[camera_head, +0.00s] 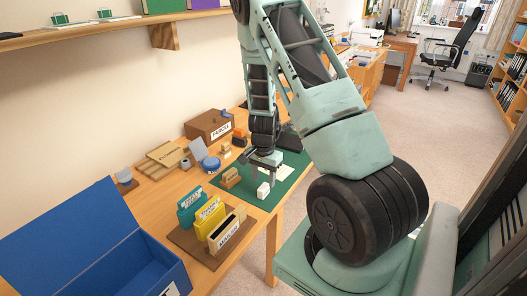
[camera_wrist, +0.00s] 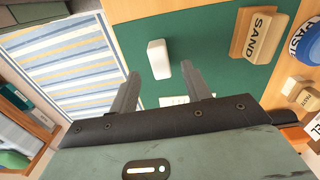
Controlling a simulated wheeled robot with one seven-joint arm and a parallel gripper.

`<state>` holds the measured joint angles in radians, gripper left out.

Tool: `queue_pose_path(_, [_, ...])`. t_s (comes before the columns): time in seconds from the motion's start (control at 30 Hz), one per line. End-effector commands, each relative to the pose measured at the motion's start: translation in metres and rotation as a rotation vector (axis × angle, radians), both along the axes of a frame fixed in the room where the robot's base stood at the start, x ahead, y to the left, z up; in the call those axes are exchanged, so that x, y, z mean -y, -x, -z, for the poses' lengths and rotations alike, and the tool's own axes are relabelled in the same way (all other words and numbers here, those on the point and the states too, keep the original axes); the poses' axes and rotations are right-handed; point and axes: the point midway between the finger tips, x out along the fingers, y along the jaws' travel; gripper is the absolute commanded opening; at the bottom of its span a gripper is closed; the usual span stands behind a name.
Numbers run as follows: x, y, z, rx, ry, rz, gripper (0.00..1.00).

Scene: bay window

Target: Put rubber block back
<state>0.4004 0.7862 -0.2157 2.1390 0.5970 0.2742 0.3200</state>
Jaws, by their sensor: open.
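A small white block (camera_head: 263,190), likely the rubber block, stands on a green mat (camera_head: 285,190) on the wooden table. In the wrist view the white block (camera_wrist: 158,59) shows ahead of and between the two fingers. My gripper (camera_head: 275,181) is open and empty, pointing down just right of the block in the head view. In the wrist view my gripper (camera_wrist: 160,72) has its fingers apart, with nothing held. A wooden block marked SAND (camera_head: 230,178) stands to the left on the mat; it also shows in the wrist view (camera_wrist: 258,35).
A rack with teal and yellow folders (camera_head: 210,222) and a blue open box (camera_head: 100,240) are at the front left. A PARCEL box (camera_head: 208,125), a blue tape roll (camera_head: 210,164) and small wooden pieces stand behind.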

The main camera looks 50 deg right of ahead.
Motion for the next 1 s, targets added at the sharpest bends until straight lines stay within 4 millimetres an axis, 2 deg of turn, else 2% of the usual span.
queue_pose_path(0.03, [0.0, -0.002, -0.015, 0.005, 0.003, -0.003, 0.48])
queue_pose_path(0.3, [0.0, -0.001, -0.079, 0.004, 0.003, -0.003, 0.48])
queue_pose_path(0.5, [-0.001, -0.001, -0.115, 0.003, 0.001, -0.003, 0.48])
queue_pose_path(0.7, [0.0, -0.001, -0.132, 0.001, 0.001, -0.002, 0.48])
queue_pose_path(1.0, [-0.002, -0.001, -0.134, 0.0, -0.001, -0.006, 0.48])
